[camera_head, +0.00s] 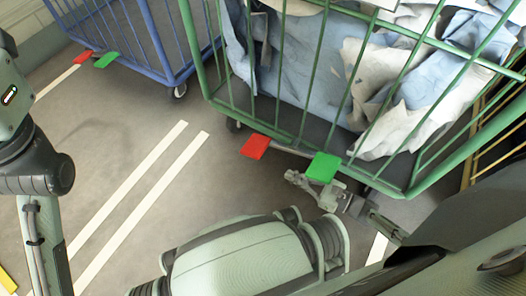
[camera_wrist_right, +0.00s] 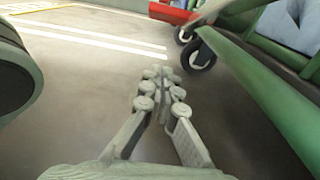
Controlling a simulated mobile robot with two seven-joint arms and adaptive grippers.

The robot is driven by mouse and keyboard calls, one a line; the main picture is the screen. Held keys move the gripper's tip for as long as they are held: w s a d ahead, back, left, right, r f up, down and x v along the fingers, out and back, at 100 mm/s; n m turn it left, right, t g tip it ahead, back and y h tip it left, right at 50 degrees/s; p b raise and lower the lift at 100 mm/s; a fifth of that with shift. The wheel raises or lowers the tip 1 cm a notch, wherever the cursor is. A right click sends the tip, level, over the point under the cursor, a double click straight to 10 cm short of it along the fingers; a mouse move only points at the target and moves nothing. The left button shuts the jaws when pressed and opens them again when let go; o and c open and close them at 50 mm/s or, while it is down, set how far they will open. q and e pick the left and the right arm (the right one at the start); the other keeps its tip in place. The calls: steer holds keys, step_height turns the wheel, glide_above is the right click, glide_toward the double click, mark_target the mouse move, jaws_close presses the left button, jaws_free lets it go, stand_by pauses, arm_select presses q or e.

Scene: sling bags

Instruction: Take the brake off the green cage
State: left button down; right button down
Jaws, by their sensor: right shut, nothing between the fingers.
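The green cage (camera_head: 204,62) stands at the upper right of the head view, filled with crumpled pale blue and white cloth. A red pedal (camera_head: 255,146) and a green pedal (camera_head: 323,166) stick out at its lower near edge. My right gripper (camera_head: 293,177) is shut and empty, low beside the green pedal, its tips pointing left toward the red one. I cannot tell if it touches the green pedal. In the right wrist view the shut fingers (camera_wrist_right: 161,73) point toward the red pedal (camera_wrist_right: 172,13) and a caster (camera_wrist_right: 197,55). My left gripper is out of view.
A blue cage (camera_head: 158,45) with its own red pedal (camera_head: 84,57) and green pedal (camera_head: 106,60) stands at the upper left. White lines (camera_head: 130,190) mark the grey floor. Open floor lies between the cages and my arms. A yellow frame (camera_head: 495,125) is at the right.

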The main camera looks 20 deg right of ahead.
steer(key=w+a+r, duration=0.3)
steer(key=w+a, duration=0.4)
steer(key=w, duration=0.2)
steer(key=shift+b, duration=0.4)
steer(key=shift+r, duration=0.1)
